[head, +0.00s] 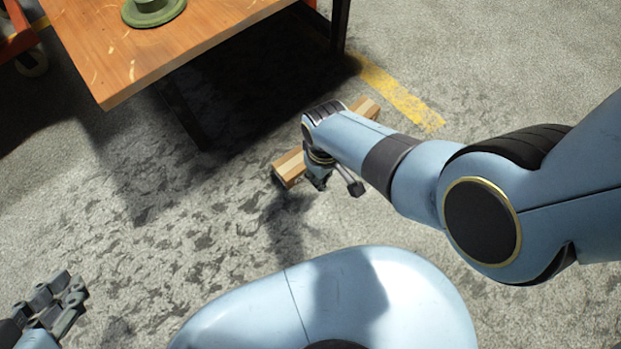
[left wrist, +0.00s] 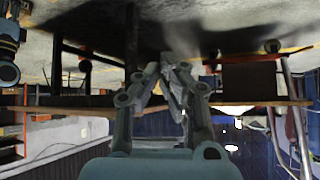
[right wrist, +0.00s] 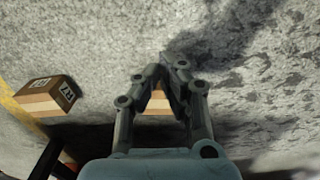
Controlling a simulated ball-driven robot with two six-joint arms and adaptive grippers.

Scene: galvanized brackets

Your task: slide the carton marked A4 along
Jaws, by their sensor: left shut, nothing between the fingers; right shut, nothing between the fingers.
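Two brown cartons with pale bands show on the floor in the head view. The near carton (head: 288,167) is partly hidden by my right arm, and the far carton (head: 366,107) shows just past it. In the right wrist view a carton with a dark-printed label (right wrist: 45,95) lies at the left, and part of another carton (right wrist: 158,103) shows between the finger links. I cannot read which is marked A4. My right gripper (head: 318,183) is shut and empty beside the near carton; contact is unclear. My left gripper (head: 72,290) is shut and empty, far from both.
A wooden table (head: 110,85) with a green round object (head: 152,10) stands at the upper left, its dark legs on the floor. A yellow floor line (head: 400,95) runs past the far carton. A red wheeled frame (head: 18,40) is at the far left. Open floor lies left of the near carton.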

